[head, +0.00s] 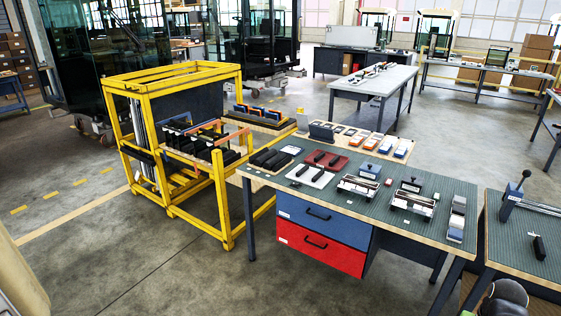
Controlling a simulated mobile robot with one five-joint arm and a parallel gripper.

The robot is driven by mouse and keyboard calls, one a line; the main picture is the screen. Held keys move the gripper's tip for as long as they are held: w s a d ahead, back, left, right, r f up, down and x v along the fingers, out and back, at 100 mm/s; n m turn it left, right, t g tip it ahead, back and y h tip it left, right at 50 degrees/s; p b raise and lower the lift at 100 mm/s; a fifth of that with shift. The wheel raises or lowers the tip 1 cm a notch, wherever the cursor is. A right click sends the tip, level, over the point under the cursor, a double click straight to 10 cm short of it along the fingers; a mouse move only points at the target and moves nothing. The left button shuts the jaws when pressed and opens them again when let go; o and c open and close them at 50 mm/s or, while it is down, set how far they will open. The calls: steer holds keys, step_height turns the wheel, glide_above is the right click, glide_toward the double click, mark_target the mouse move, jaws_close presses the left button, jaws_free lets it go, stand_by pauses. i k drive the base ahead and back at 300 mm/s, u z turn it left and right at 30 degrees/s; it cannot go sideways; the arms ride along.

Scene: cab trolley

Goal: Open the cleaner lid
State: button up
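No thing in the head view is clearly marked as the cleaner, and I cannot make out its lid. Two small metal-and-white devices stand on the green-topped workbench (262,192): a left device (358,188) and a right device (411,203). Both are too small to tell whether they have lids or whether these are open or shut. My gripper is not recognisable in this view. A dark rounded shape (507,294) at the bottom right edge may be part of my arm; no fingertips show.
Blue and red drawers (325,218) hang shut under the workbench. A yellow frame trolley (228,200) stands at its left end. A second bench (520,228) with a black-knobbed lever (514,193) stands close on the right. The floor at front left is clear.

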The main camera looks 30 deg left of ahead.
mark_target(367, 167)
steer(key=z, duration=0.05)
steer(key=k, duration=0.5)
steer(key=u, duration=0.8)
steer(key=i, duration=1)
steer(key=u, duration=0.85)
steer(key=i, duration=2.1)
steer(key=z, duration=0.55)
steer(key=k, duration=0.7)
steer(key=z, duration=0.2)
steer(key=i, duration=0.7)
steer(key=u, duration=0.15)
